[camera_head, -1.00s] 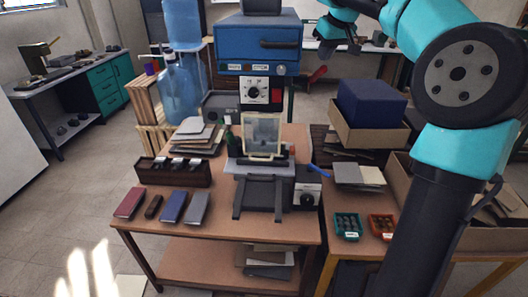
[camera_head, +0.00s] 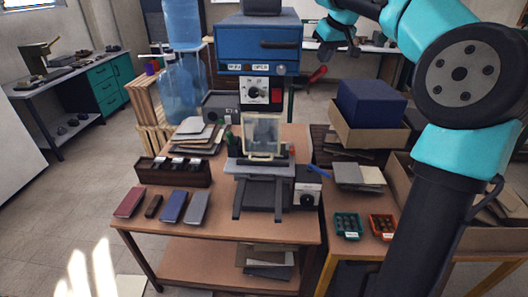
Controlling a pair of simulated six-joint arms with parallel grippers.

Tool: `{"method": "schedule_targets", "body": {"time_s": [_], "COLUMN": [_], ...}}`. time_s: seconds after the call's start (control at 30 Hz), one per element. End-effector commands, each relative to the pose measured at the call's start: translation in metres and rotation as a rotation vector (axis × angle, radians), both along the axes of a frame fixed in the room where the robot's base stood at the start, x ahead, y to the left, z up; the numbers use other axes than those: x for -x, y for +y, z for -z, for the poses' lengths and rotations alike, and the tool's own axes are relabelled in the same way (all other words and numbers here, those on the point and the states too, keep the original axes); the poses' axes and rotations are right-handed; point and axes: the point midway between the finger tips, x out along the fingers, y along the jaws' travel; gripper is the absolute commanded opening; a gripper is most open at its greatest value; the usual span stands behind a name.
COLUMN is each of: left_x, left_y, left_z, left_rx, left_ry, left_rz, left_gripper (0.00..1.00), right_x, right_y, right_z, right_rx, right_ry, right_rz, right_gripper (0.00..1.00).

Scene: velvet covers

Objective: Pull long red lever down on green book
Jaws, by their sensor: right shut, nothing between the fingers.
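The red lever (camera_head: 317,75) sticks out to the right of the blue press (camera_head: 258,46) and slants up to the right. My right gripper (camera_head: 338,54) is shut and empty, a little above and right of the lever's upper end in the picture. I see no contact with the lever; the depth gap is hard to tell. A pale framed panel (camera_head: 262,135) stands under the press head on a small platform. No green book can be made out for sure; only a small green patch (camera_head: 229,142) shows left of the panel. My left gripper is not in view.
Red, blue and grey books (camera_head: 172,207) lie at the front left of the wooden table (camera_head: 225,229). A dark rack (camera_head: 174,173) stands behind them. A cardboard box with a blue block (camera_head: 371,103) and small green and red trays (camera_head: 347,226) are on the right.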

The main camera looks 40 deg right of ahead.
Motion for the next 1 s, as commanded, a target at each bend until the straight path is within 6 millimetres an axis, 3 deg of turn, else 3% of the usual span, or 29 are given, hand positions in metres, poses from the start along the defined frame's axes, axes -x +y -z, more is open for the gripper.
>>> {"method": "schedule_targets", "body": {"time_s": [1.0], "left_x": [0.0], "left_y": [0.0], "left_z": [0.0], "left_rx": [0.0], "left_ry": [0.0], "left_rz": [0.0], "left_gripper": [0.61], "right_x": [0.004], "right_y": [0.003], "right_z": [0.028], "right_rx": [0.0], "right_ry": [0.0], "right_rz": [0.0], "right_gripper": [0.0]}}
